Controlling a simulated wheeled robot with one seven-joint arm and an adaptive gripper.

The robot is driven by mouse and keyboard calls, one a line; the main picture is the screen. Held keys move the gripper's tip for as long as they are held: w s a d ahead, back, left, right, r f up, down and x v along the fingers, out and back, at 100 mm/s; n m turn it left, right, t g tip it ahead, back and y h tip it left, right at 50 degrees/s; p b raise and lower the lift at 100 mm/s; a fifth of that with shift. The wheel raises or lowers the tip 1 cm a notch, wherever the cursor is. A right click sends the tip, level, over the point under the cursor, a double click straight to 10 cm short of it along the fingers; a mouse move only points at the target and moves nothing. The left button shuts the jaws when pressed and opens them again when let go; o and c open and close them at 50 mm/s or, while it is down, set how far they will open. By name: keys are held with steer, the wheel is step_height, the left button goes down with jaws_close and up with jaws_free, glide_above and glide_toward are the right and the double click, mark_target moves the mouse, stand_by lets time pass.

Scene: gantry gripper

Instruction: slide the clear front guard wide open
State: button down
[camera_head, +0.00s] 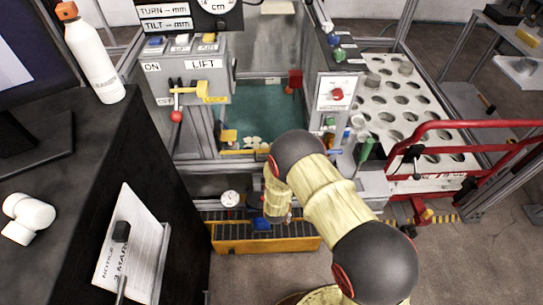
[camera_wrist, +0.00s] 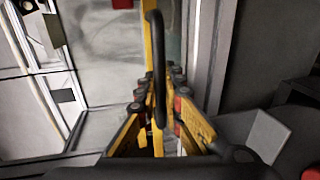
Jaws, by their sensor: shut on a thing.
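The clear front guard (camera_wrist: 110,60) shows in the wrist view as a hazy see-through panel with a yellow edge strip (camera_wrist: 149,38). A black bar handle (camera_wrist: 158,70) stands along that edge. My gripper (camera_wrist: 158,98) has its yellow fingers on either side of the handle and is shut on it. In the head view my arm covers the gripper and the handle. There the machine's teal-floored bay (camera_head: 262,110) shows behind my arm. I cannot tell from this view how far the guard is open.
A grey LIFT control box (camera_head: 190,75) stands left of the bay, and a panel with a red knob (camera_head: 337,95) stands right. A red rail (camera_head: 440,128) and a white perforated rack (camera_head: 400,100) are further right. A dark desk (camera_head: 60,165) edges the left side.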

steer(key=shift+s+f, duration=0.1)
steer(key=c, duration=1.9)
jaws_free()
steer(key=v, duration=1.2)
